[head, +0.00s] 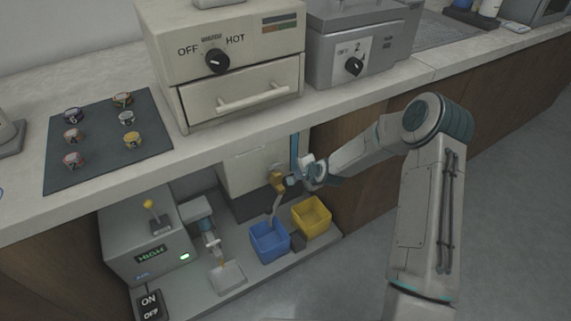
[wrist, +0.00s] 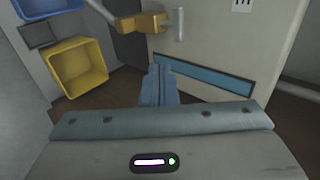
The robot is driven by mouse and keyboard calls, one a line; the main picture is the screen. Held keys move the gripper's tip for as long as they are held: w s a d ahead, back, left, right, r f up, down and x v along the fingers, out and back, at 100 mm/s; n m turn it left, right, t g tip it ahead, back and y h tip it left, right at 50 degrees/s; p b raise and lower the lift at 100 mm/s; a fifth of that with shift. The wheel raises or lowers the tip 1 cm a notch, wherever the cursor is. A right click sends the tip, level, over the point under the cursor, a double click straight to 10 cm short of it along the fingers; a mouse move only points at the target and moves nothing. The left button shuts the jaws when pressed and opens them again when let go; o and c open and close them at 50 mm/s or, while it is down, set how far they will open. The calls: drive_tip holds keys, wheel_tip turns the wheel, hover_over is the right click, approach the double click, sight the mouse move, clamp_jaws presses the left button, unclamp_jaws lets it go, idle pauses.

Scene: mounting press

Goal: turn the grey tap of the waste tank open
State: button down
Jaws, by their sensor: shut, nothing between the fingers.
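The waste tank is a cream box under the counter, seen in the head view (head: 245,172) and the wrist view (wrist: 225,45). Its brass tap body (wrist: 140,22) carries a short grey handle (wrist: 179,24) at the top of the wrist view. In the head view the brass part (head: 277,181) shows just left of my gripper (head: 290,180). The handle is hard to make out in the head view.
A pipe leads from the tap to a blue bin (head: 269,242); a yellow bin (head: 311,216) stands beside it. A blue strip (wrist: 205,75) marks the tank's front. A grey machine (head: 145,245) stands lower left.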

drive_tip(key=b, duration=0.2)
approach(276, 169)
wheel_tip(276, 169, down, 3)
drive_tip(key=d, duration=0.2)
drive_tip(key=shift+w+a+f+b, duration=0.15)
drive_tip(key=shift+w+a, duration=0.3)
drive_tip(key=shift+w, duration=0.35)
drive_tip(key=shift+w+a+r+b, duration=0.15)
drive_tip(key=shift+w+a, duration=0.3)
drive_tip(key=shift+w, duration=0.3)
drive_tip(key=shift+w+a+f+b, duration=0.15)
drive_tip(key=shift+w+a, duration=0.3)
drive_tip(key=shift+w, duration=0.35)
drive_tip(key=shift+f+b, duration=0.1)
drive_tip(key=shift+b, duration=0.2)
drive_tip(key=shift+w+n+y, duration=0.1)
drive_tip(key=shift+n+y, duration=0.2)
drive_tip(key=shift+n, duration=0.1)
